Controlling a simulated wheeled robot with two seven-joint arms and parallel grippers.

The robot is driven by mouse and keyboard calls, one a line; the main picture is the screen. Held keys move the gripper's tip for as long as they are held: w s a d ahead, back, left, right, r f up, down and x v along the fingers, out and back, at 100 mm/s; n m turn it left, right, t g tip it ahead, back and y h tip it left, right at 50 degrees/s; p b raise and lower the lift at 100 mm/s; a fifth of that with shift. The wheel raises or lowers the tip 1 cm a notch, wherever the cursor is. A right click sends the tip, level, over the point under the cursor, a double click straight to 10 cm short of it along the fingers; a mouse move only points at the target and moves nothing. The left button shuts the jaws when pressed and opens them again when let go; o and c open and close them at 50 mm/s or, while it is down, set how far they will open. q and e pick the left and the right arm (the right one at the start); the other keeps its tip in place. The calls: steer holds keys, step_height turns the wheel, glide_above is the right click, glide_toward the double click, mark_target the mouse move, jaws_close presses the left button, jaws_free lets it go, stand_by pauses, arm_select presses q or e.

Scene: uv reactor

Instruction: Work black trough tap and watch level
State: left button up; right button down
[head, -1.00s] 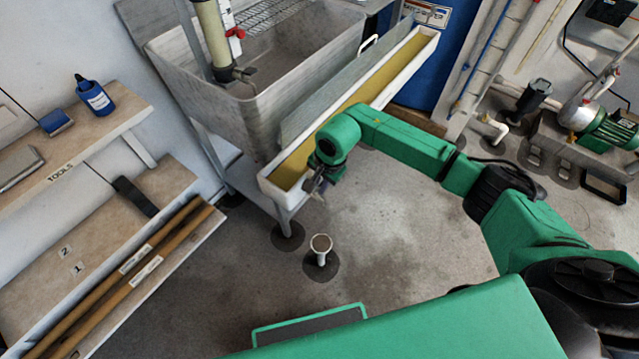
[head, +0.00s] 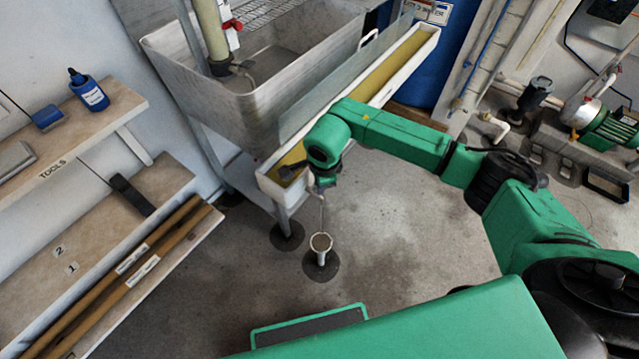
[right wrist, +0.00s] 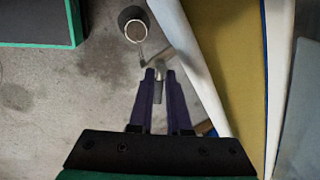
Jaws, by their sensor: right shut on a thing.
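The long white trough (head: 412,62) holds yellow-brown liquid and runs along the front of the grey tub. My right gripper (head: 320,190) is at the trough's near end. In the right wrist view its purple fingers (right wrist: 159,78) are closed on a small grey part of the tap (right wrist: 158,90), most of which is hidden. A thin stream or line (head: 322,216) runs down from there to the open top of a white floor pipe (head: 321,244). The pipe also shows in the right wrist view (right wrist: 136,30). My left gripper is not in view.
The grey tub (head: 225,110) stands behind the trough. A wooden bench (head: 120,235) with poles and a shelf with a blue bottle (head: 90,94) are at left. A blue drum (head: 445,50) and green pump (head: 606,130) are at right. Floor right of the pipe is clear.

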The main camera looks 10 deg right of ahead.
steer(key=m, duration=0.2)
steer(key=m+h+b, duration=0.1)
steer(key=m, duration=0.1)
steer(key=shift+s+a+m, duration=0.15)
steer(key=shift+a+m, duration=0.05)
steer(key=shift+m, duration=0.1)
steer(key=shift+s+a+m+h+b, duration=0.15)
steer(key=shift+m+b, duration=0.25)
steer(key=shift+m, duration=0.6)
steer(key=shift+w+m+h+b, duration=0.15)
steer(key=shift+m+b, duration=0.25)
steer(key=shift+m, duration=0.6)
steer(key=shift+s+g, duration=0.1)
steer(key=shift+g, duration=0.2)
steer(key=c, duration=1.2)
jaws_free()
steer(key=shift+o, duration=0.2)
steer(key=shift+r, duration=0.15)
step_height(320, 180, up, 14)
steer(key=s+a, duration=0.2)
steer(key=shift+s, duration=0.15)
